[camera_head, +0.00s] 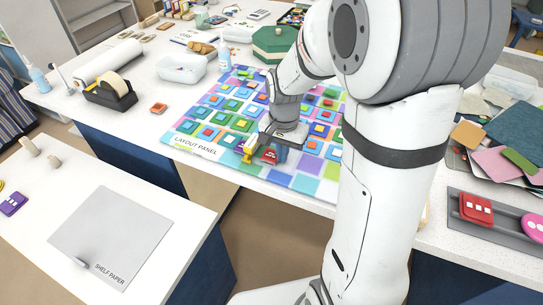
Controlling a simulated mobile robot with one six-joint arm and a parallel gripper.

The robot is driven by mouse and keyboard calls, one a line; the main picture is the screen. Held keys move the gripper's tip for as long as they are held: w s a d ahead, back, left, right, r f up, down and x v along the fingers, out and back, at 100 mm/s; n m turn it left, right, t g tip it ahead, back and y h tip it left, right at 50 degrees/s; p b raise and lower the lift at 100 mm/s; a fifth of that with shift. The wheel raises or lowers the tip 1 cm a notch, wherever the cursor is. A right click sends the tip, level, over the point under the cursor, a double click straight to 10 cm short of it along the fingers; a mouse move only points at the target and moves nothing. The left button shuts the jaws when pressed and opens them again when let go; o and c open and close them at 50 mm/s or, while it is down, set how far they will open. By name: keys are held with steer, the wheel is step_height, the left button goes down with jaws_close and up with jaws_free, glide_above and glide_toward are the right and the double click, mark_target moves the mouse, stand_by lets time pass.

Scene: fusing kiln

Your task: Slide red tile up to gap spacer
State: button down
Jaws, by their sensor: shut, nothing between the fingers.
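The layout panel (193,148) lies on the white table, covered with many coloured square tiles. A red tile (269,156) sits near its front edge, just below my gripper. A small yellow piece (250,148) is close to the left of the red tile; it may be the gap spacer, but it is too small to be sure. I cannot tell whether the two touch. My gripper (281,153) points down over the front of the panel, shut and empty, right beside the red tile. Its fingertips are small and partly hidden, so contact with the tile is unclear.
My arm hides the panel's right part. A grey tray (513,245) lies at right. The front-left table with shelf paper (112,235) is mostly clear.

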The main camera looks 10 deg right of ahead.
steer(key=shift+w+a, duration=0.85)
steer(key=shift+a, duration=0.25)
stand_by(2.6)
steer(key=shift+s+d, duration=0.1)
steer(key=shift+s+d, duration=0.3)
steer(key=shift+d, duration=0.15)
steer(key=shift+s, duration=0.1)
steer(key=shift+r+p, duration=3.05)
steer(key=shift+r, duration=1)
steer(key=s+d+r+n+t, duration=0.1)
steer(key=s+r+n, duration=0.2)
steer(key=s, duration=0.4)
steer(key=s+d+r+n+t, duration=0.1)
steer(key=s+r+n, duration=0.3)
steer(key=s, duration=0.4)
steer(key=shift+s+r+t, duration=0.3)
steer(key=shift+r+t, duration=0.3)
steer(key=shift+r, duration=0.3)
